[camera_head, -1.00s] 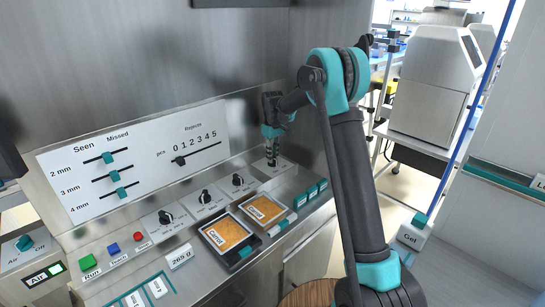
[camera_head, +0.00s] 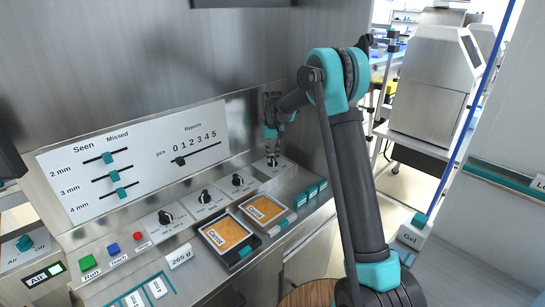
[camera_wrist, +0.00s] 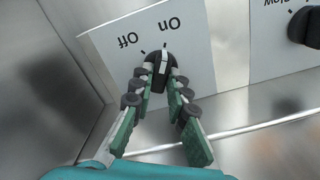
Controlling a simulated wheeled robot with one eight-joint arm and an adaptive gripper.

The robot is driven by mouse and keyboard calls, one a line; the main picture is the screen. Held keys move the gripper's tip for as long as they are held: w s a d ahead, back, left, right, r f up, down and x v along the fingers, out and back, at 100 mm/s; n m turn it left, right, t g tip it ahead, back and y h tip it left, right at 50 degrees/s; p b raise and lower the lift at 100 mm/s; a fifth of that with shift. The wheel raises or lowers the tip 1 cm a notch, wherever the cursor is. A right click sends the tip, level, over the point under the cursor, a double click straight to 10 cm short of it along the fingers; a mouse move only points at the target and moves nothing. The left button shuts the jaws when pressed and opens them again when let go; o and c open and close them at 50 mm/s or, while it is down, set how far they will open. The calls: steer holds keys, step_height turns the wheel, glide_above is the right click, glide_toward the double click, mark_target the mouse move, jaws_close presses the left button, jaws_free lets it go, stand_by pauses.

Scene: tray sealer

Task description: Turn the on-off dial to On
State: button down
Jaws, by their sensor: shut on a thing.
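The on-off dial is a black round knob (camera_wrist: 160,58) with a white pointer bar on a white plate (camera_wrist: 195,85) marked Off and On. In the wrist view its pointer stands close to the On tick, away from the Off tick. My gripper (camera_wrist: 161,74) has its two fingers on either side of the knob, shut on it. In the head view my gripper (camera_head: 272,158) points down at the far right end of the row of dials and mostly hides the knob.
Another black dial (camera_wrist: 306,27) sits on the neighbouring plate to the right in the wrist view. In the head view, several dials, Carrot trays (camera_head: 228,236), and teal blocks (camera_head: 300,201) lie close by. A metal wall (camera_head: 312,95) stands right behind the gripper.

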mark_target(273, 158)
stand_by(0.3)
steer(key=c, duration=1.5)
jaws_free()
step_height(273, 158, up, 12)
steer(key=shift+r, duration=0.1)
steer(key=s+d+f+m+t, duration=0.15)
steer(key=s+d+f, duration=0.25)
steer(key=s+d, duration=0.7)
steer(key=s+d+f+m+t, duration=0.1)
steer(key=s+d+f+t, duration=0.15)
steer(key=s+d, duration=0.95)
steer(key=s+f, duration=0.2)
steer(key=s, duration=0.3)
steer(key=s+f, duration=0.3)
steer(key=s, duration=0.3)
steer(key=s+f, duration=0.2)
steer(key=s, duration=0.3)
steer(key=shift+s+a+f, duration=0.25)
steer(key=shift+s+a, duration=0.15)
